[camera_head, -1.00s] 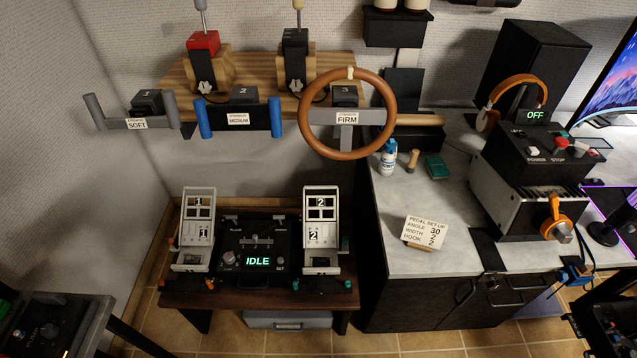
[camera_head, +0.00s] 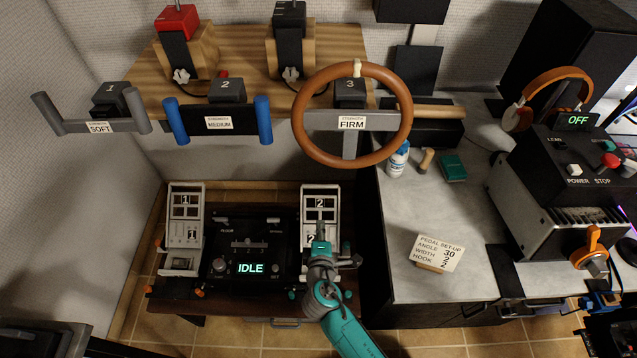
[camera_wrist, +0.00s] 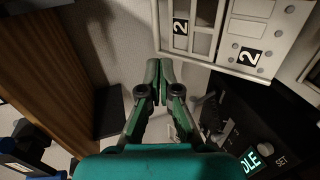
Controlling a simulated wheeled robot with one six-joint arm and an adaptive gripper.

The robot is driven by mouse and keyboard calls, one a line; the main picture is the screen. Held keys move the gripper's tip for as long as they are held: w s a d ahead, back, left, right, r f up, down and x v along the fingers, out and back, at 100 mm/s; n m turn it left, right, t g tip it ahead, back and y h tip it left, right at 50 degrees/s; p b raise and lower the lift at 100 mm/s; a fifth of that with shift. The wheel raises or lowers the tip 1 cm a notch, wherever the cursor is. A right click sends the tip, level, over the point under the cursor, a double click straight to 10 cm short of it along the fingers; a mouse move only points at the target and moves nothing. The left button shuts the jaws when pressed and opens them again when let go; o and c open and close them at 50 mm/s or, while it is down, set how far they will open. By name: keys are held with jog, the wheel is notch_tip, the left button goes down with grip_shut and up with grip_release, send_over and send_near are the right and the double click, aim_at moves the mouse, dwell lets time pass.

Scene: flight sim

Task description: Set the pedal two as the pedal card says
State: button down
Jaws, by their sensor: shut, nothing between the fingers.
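Pedal two (camera_head: 320,204), a pale plate marked 2, stands upright at the right end of the low bench; my arm hides its lower part. Its upper plate (camera_wrist: 246,42) fills the top right of the wrist view. My gripper (camera_wrist: 159,68) is shut and empty; its fingertips show just left of the plate's edge, and the gap in depth is unclear. In the head view my gripper (camera_head: 320,238) is in front of pedal two.
Pedal one (camera_head: 184,228) stands at the bench's left end. Between the pedals is a black control box (camera_head: 238,245) reading IDLE. A wooden steering wheel (camera_head: 307,135) marked FIRM overhangs from the shelf (camera_head: 240,65) above. The grey counter (camera_head: 400,215) borders the bench on the right.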

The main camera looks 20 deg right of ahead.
aim_at(319, 199)
jog(key=x, duration=0.9)
jog(key=r+x, duration=0.1)
jog(key=x, duration=0.4)
jog(key=shift+w+d+f, duration=0.1)
jog(key=shift+w+f, duration=0.05)
jog(key=shift+w, duration=0.45)
jog(key=shift+f, duration=0.1)
